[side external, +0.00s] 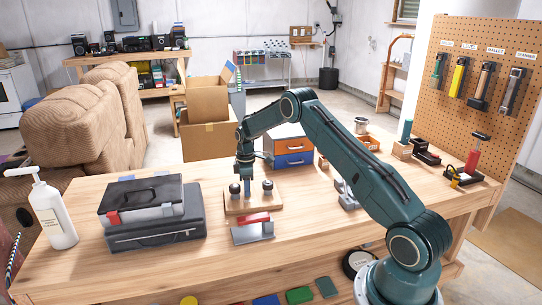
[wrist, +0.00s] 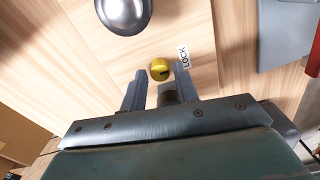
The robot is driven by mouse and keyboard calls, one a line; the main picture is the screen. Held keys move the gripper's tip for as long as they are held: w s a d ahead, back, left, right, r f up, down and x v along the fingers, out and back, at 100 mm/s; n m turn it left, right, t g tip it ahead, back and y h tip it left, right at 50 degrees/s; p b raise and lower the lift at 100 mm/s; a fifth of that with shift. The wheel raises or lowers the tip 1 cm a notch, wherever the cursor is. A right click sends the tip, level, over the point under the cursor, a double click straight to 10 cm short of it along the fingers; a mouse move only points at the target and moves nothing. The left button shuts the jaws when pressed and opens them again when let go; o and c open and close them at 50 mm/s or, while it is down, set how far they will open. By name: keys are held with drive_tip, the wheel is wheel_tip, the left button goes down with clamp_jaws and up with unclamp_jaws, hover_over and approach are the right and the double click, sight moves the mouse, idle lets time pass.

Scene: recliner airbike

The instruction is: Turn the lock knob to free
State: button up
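The lock knob (wrist: 160,69) is small, round and yellow with a dark mark, in the wrist view. A white label reading LOCK (wrist: 184,57) lies just right of it; I cannot tell which setting the mark points to. My gripper (wrist: 160,76) is open, one finger on each side of the knob with a small gap at each. In the side view my gripper (side external: 247,190) points down over a wooden board (side external: 240,208) on the bench; the knob is hidden there.
A silver dome (wrist: 123,12) sits beside the knob. In the side view, dark domes flank my gripper. A red-handled grey block (side external: 252,230) stands in front of the board, black cases (side external: 155,230) to the left, and blue and orange drawers (side external: 293,160) behind.

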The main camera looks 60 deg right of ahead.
drive_tip(key=shift+r, duration=2.2)
drive_tip(key=shift+a+r, duration=0.25)
drive_tip(key=shift+r, duration=0.25)
drive_tip(key=s+a+r+m+t, duration=0.1)
drive_tip(key=s+a+r+m, duration=0.1)
drive_tip(key=s+a+r, duration=0.75)
drive_tip(key=s+a+r+m+t, duration=0.15)
drive_tip(key=a+r, duration=0.55)
drive_tip(key=r, duration=0.7)
drive_tip(key=s+a+m+t, duration=0.1)
drive_tip(key=s+a, duration=0.2)
drive_tip(key=s, duration=0.5)
drive_tip(key=s+a+m+t, duration=0.1)
drive_tip(key=s+a, duration=0.3)
drive_tip(key=s, duration=0.4)
drive_tip(key=s+a+r+m+t, duration=0.1)
drive_tip(key=s+a, duration=0.3)
drive_tip(key=s, duration=0.4)
drive_tip(key=shift+s, duration=0.35)
drive_tip(key=shift+r, duration=0.1)
drive_tip(key=shift+c, duration=0.4)
